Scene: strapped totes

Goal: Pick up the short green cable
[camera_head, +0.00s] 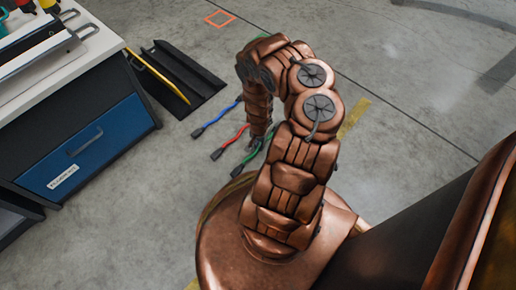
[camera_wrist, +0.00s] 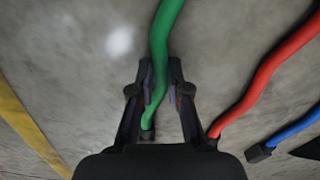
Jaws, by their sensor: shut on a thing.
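The short green cable (camera_wrist: 164,40) runs from the top of the wrist view down between the two fingers. Its dark plug end (camera_wrist: 147,134) lies near the gripper's palm. My gripper (camera_wrist: 160,72) is shut on the green cable near that end. In the head view, part of the green cable (camera_head: 248,160) shows on the floor side of my arm, and my arm hides the rest. The head view does not show the fingertips clearly.
A red cable (camera_wrist: 265,72) lies close to the right finger, with a blue cable (camera_wrist: 290,132) beyond it. Both also show on the concrete floor in the head view. A workbench with a blue drawer (camera_head: 90,147) stands at left, beside a black tray (camera_head: 180,78).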

